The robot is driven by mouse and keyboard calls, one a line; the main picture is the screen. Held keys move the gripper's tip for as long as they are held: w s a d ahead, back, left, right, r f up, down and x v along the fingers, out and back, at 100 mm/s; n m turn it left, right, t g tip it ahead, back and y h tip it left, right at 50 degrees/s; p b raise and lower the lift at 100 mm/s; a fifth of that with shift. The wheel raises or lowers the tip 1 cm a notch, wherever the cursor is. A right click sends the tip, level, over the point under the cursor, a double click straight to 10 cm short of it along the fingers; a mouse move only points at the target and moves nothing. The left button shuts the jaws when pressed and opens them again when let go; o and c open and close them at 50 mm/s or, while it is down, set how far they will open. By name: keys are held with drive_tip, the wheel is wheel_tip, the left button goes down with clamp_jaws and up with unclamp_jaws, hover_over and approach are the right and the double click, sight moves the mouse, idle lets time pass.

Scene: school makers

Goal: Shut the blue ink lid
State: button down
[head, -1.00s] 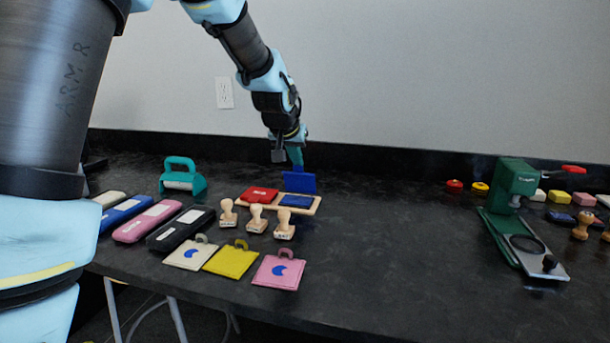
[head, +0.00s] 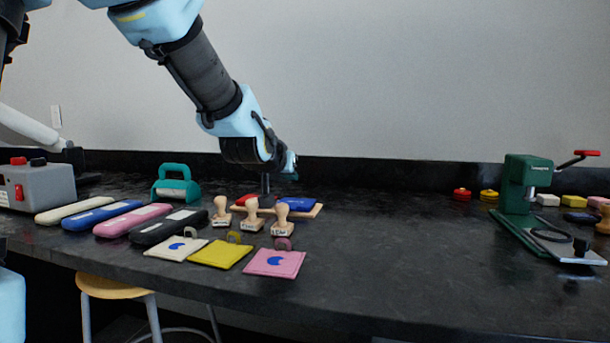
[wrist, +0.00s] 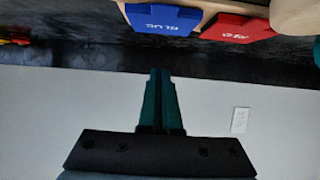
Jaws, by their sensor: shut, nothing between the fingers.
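The blue ink pad (head: 297,204) sits on the right side of a wooden tray (head: 314,211). Its lid lies flat over it, and no raised panel shows. In the wrist view the blue lid (wrist: 163,19) carries white lettering and appears upside down, beside the red ink pad (wrist: 238,29). The red pad (head: 246,200) is partly hidden by a stamp in the head view. My gripper (wrist: 160,75) is shut and empty, apart from the blue lid.
Wooden stamps (head: 252,215) stand in front of the tray. Several long cases (head: 170,225) and a teal-handled tool (head: 175,184) lie to the left. Tags (head: 220,255) lie nearer. A green press (head: 519,185) stands right, with clear black table between.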

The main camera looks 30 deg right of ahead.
drive_tip(key=shift+s+a+f+b, duration=0.3)
drive_tip(key=shift+f+b, duration=0.05)
drive_tip(key=shift+f, duration=0.2)
drive_tip(key=shift+s+a+f+b, duration=0.3)
drive_tip(key=shift+f, duration=0.2)
drive_tip(key=shift+s+a+f+b, duration=0.2)
drive_tip(key=shift+f+b, duration=0.05)
drive_tip(key=shift+f, duration=0.3)
drive_tip(key=shift+s+a+f+b, duration=0.15)
drive_tip(key=shift+s+f+b, duration=0.1)
drive_tip(key=shift+f, duration=0.25)
drive_tip(key=shift+f, duration=0.1)
